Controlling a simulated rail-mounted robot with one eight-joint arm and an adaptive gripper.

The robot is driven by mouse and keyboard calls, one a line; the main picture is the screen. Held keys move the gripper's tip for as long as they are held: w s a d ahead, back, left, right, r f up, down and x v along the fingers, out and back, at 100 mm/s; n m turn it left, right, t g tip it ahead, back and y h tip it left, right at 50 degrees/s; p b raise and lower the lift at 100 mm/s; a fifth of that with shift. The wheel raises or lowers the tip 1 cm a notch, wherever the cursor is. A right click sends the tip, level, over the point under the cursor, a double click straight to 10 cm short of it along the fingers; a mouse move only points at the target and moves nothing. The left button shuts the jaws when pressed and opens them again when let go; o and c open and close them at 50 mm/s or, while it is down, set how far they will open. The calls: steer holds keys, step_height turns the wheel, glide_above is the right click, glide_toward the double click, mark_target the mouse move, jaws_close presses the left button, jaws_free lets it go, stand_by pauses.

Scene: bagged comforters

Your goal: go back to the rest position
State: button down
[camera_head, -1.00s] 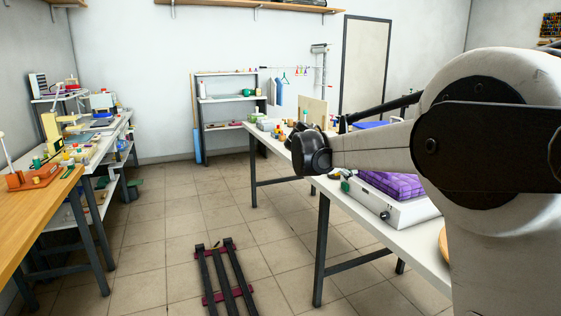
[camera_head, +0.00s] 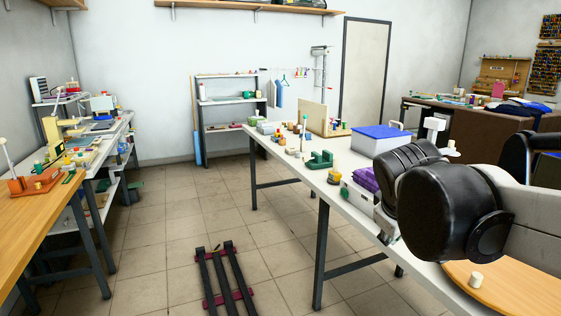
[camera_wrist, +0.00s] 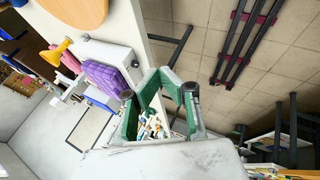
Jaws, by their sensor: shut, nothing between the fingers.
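My gripper (camera_wrist: 160,76) shows in the wrist view, its green fingers shut with their tips together and nothing between them. Its fingers point toward the table edge and the floor beyond. In the head view my arm's dark joints cover the right side, and I cannot make out the fingers there. The purple bagged comforter (camera_head: 367,179) lies on the white table, partly hidden behind my arm. It also shows in the wrist view (camera_wrist: 103,76), left of my gripper and apart from it, on a white machine (camera_wrist: 122,53).
The white table (camera_head: 333,191) holds a blue-lidded box (camera_head: 381,139), a green item (camera_head: 320,160) and small bottles. A round wooden board (camera_head: 515,292) is below my arm. A wooden bench (camera_head: 35,215) stands at left.

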steer(key=s+a+f+m+y, duration=0.1)
steer(key=s+f+m, duration=0.2)
steer(key=s, duration=0.4)
steer(key=s+a+f+m+y+p, duration=0.1)
steer(key=s+a+f+m+y, duration=0.1)
steer(key=s, duration=0.6)
steer(key=shift+f+m+t, duration=0.4)
steer(key=shift+f+m, duration=0.1)
steer(key=shift+f, duration=0.35)
